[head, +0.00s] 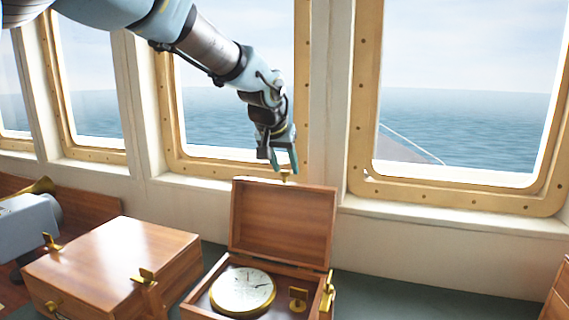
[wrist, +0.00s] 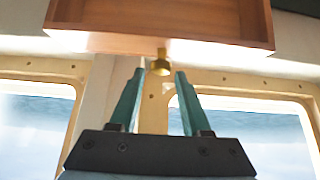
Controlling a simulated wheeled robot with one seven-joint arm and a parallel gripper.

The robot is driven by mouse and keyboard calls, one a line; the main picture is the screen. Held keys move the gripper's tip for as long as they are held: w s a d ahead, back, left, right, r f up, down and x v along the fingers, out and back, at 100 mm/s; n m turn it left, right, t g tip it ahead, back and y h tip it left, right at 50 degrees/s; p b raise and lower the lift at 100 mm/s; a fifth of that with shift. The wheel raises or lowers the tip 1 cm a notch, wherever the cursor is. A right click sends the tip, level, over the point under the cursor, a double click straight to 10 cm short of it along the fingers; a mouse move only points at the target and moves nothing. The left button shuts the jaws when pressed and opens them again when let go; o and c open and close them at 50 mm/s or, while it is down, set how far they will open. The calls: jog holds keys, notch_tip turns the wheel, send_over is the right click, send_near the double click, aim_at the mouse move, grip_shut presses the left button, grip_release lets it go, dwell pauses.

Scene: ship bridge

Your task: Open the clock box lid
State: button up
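The clock box (head: 210,302) is a wooden case with a round white-faced clock (head: 243,291) in a brass ring inside it. Its lid (head: 283,222) stands raised, nearly upright, at the back of the box. A small brass knob (head: 286,175) is on the lid's top edge. My gripper (head: 285,163) is right at this knob, above the lid. In the wrist view, the lid (wrist: 165,42) shows at the top with the knob (wrist: 161,63). The teal fingers of my gripper (wrist: 161,72) are apart, with the knob between or just beyond their tips; no contact is clear.
A second, closed wooden box (head: 125,255) with brass fittings stands to the left. A grey-blue instrument (head: 28,225) is at the far left. Window frames (head: 362,100) rise behind. The dark counter (head: 430,300) right of the clock box is clear.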

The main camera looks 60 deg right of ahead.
jog(key=shift+o, duration=0.7)
jog(key=shift+r, duration=0.1)
jog(key=b+v, duration=0.3)
jog(key=v, duration=0.7)
jog(key=shift+a+r+b, duration=0.25)
jog(key=shift+a+b, duration=0.05)
jog(key=shift+b, duration=0.1)
